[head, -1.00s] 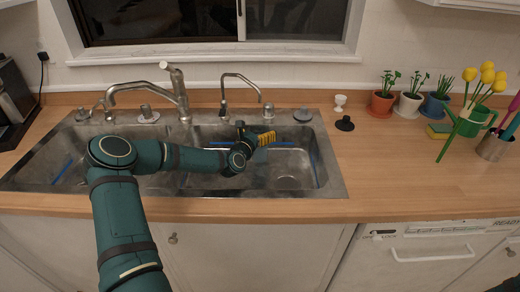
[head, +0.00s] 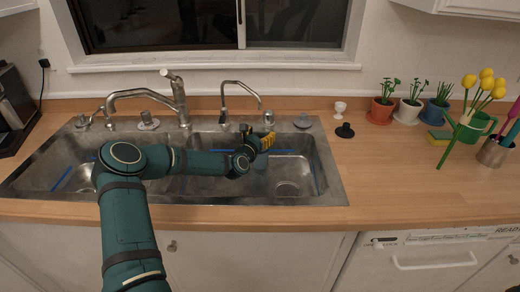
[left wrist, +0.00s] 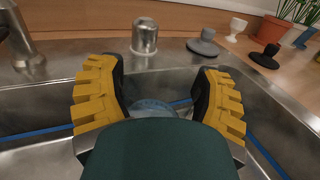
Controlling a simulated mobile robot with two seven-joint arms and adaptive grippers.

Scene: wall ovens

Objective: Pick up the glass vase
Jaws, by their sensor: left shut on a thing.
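A clear, faintly bluish glass thing, which I take to be the glass vase (left wrist: 155,107), shows between the yellow finger pads in the left wrist view. My own wrist hides its lower part, so its full shape is hard to tell. My left gripper (head: 267,141) is over the right sink basin in the head view, its fingers partly spread around the glass and shut on it. In the head view the glass is too faint and covered to make out clearly. My right gripper is not in view.
The steel double sink (head: 335,190) has raised rims, with a large faucet (head: 180,95) and a thin faucet (head: 224,100) behind. Right of it are a white egg cup (head: 340,107), a black stopper (head: 345,130) and potted plants (head: 382,108). The counter front right is clear.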

